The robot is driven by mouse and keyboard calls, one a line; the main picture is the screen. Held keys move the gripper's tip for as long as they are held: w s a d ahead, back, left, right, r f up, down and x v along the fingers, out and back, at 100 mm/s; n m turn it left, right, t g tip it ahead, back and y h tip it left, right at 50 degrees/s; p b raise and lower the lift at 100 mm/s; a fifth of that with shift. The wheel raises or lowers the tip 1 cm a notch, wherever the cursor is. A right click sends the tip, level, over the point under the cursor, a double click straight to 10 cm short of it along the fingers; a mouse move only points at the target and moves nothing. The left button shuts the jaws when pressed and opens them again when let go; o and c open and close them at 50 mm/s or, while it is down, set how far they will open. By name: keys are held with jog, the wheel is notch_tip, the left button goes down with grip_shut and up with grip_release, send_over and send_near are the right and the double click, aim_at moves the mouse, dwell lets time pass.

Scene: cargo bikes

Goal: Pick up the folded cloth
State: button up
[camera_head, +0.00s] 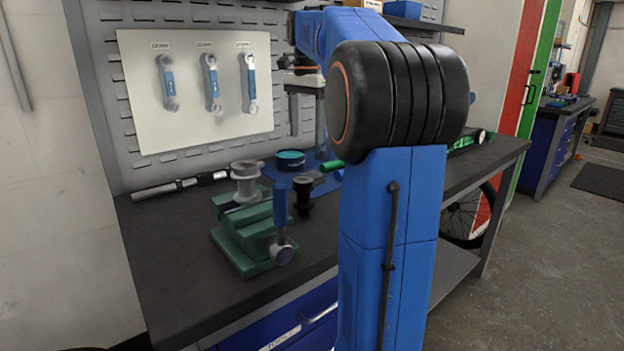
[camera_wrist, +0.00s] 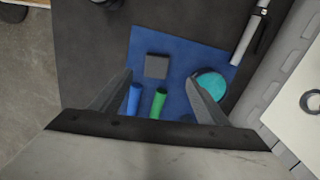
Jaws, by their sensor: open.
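A small dark grey square, which looks like the folded cloth (camera_wrist: 157,66), lies flat on a blue mat (camera_wrist: 184,50) in the wrist view. My gripper (camera_wrist: 160,78) is open above the mat, its two fingers spread to either side and slightly below the cloth in the picture. Nothing is between the fingers in their grip. I cannot tell the height above the cloth. In the head view my arm blocks part of the mat (camera_head: 325,187), and I cannot make out the cloth there.
A blue cylinder (camera_wrist: 134,99), a green cylinder (camera_wrist: 158,103) and a teal tin (camera_wrist: 211,85) lie on the mat near the fingers. A green vise-like fixture (camera_head: 245,235) stands on the dark workbench (camera_head: 180,270). A pegboard with wrenches (camera_head: 213,83) rises behind.

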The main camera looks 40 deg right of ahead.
send_near(320, 177)
jog(key=w+a+f, duration=0.2)
jog(key=w+f, duration=0.1)
jog(key=shift+w, duration=0.25)
jog(key=shift+s+f, duration=0.15)
jog(key=shift+f, duration=1.2)
jog(key=shift+s+f, duration=0.15)
jog(key=shift+f, duration=1.2)
jog(key=c, duration=1.1)
